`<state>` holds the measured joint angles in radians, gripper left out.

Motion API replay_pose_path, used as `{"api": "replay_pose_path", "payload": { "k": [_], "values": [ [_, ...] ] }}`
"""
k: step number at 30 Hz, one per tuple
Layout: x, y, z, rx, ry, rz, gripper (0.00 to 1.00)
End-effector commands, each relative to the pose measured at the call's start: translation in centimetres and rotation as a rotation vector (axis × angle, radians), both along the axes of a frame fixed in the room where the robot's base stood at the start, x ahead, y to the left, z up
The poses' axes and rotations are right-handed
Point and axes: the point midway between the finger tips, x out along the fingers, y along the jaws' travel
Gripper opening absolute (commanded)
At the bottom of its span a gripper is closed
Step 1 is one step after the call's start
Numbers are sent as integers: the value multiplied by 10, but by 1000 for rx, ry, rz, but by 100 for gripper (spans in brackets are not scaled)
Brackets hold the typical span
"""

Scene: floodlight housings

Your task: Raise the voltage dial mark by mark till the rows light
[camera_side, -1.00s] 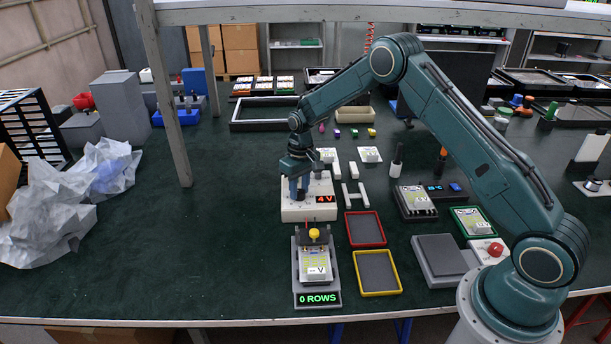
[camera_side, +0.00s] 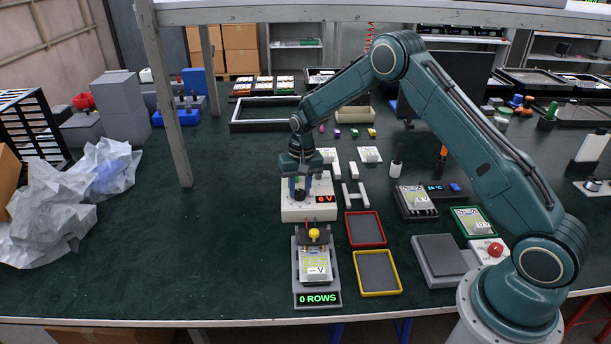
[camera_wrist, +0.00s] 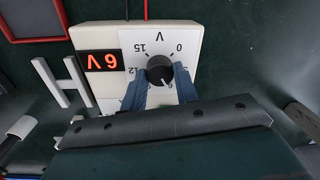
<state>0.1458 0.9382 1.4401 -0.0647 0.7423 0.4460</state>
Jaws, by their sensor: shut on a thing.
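The voltage supply is a cream box (camera_side: 292,212) near the middle of the bench, and its red display (camera_side: 326,199) reads 6 V. In the wrist view its black dial (camera_wrist: 159,69) sits on a white scale marked V, with 0, 12 and 15 readable. My gripper (camera_wrist: 163,82) is shut on the dial, one blue finger on each side; it also shows in the side view (camera_side: 300,186). The floodlight housing (camera_side: 315,265) sits in a grey test stand (camera_side: 299,272) in front of the box. The stand's green display (camera_side: 318,299) reads 0 ROWS, and no rows look lit.
A red-rimmed tray (camera_side: 348,236) and a yellow-rimmed tray (camera_side: 357,275) lie right of the stand. A white H-shaped piece (camera_side: 354,194) lies right of the box. The bench to the left is clear up to crumpled plastic (camera_side: 50,215).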

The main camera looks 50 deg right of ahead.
Motion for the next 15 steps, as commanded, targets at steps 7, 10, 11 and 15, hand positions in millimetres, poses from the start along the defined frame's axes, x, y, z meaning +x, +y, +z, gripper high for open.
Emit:
{"api": "replay_pose_path", "payload": {
  "k": [7,10,11,15],
  "values": [
    [0,0,1,0,-1,2,40],
    [0,0,1,0,-1,2,52],
    [0,0,1,0,-2,3,52],
    [0,0,0,0,0,2,52]
  ]
}}
